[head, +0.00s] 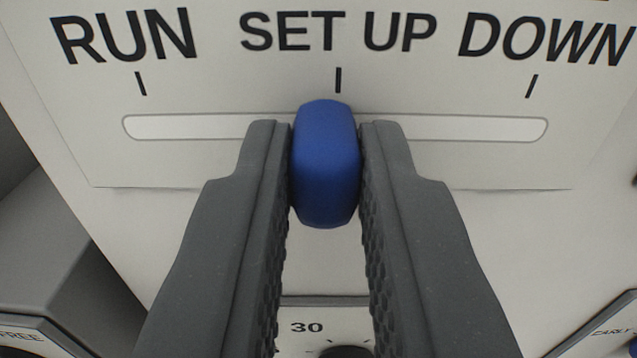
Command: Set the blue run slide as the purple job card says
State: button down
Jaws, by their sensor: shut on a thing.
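The blue run slide (325,165) is a rounded blue knob in a horizontal pale slot (190,127). It stands at the middle of the slot, just under the SET UP mark, a touch left of its tick. The RUN label (125,37) is at the left end and the DOWN label (545,38) at the right end. My gripper (325,170) is shut on the blue knob, one grey finger on each side. The purple job card is not in view.
Below the slot is a dial panel marked 30 (307,327), partly hidden by my fingers. Partly seen labelled parts stand at the lower left (30,338) and lower right (610,330). The slot looks clear on both sides of the knob.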

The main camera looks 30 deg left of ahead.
jog(key=shift+d+f, duration=0.1)
jog(key=shift+d, duration=0.05)
jog(key=shift+w, duration=0.1)
jog(key=c, duration=1.4)
grip_release()
jog(key=shift+o, duration=0.2)
jog(key=b+v, duration=0.2)
jog(key=v, duration=1.2)
jog(key=shift+w+d, duration=0.1)
